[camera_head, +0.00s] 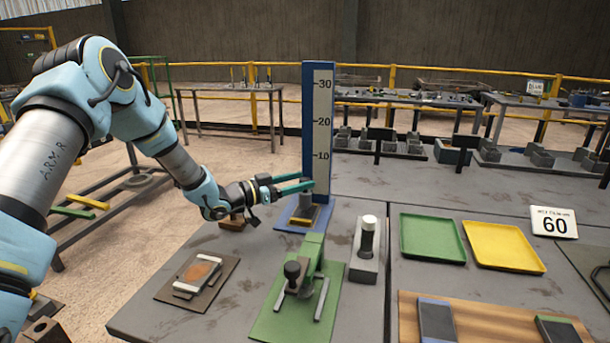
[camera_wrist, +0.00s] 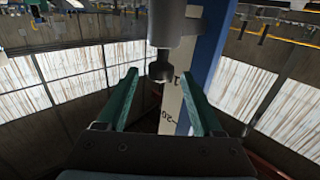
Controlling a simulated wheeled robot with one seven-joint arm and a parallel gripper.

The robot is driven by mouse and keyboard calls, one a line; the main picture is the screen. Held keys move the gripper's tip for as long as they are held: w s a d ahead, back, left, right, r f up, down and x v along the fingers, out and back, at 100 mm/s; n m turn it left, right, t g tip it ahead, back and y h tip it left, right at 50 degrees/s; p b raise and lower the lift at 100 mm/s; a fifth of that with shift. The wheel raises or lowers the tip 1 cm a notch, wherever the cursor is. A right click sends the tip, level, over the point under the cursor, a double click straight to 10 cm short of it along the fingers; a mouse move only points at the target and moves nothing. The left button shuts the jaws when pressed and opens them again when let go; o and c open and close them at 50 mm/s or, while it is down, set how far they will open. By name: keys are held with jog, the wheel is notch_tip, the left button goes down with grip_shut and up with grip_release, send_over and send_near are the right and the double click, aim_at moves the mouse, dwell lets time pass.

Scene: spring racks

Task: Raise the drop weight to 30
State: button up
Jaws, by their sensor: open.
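The drop weight (camera_head: 305,201) is a grey metal cylinder low in front of the blue upright scale (camera_head: 322,125) marked 10, 20 and 30. Its top is near or below the 10 mark. My gripper (camera_head: 307,182) is at the weight's upper end, its green fingers level and pointing right. In the wrist view, the weight's grey body (camera_wrist: 176,22) and narrower knob (camera_wrist: 160,68) show between my open fingers (camera_wrist: 159,74). Gaps show on both sides of the knob, so I see no grip. The scale there appears upside down.
A green press (camera_head: 300,290) and a grey block with a white-topped cylinder (camera_head: 367,250) stand in front. Green (camera_head: 432,238) and yellow (camera_head: 503,247) trays and a sign reading 60 (camera_head: 554,221) are to the right. A dark plate (camera_head: 197,281) lies front left.

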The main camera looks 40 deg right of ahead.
jog(key=shift+x, duration=1)
grip_shut()
dwell(0.8)
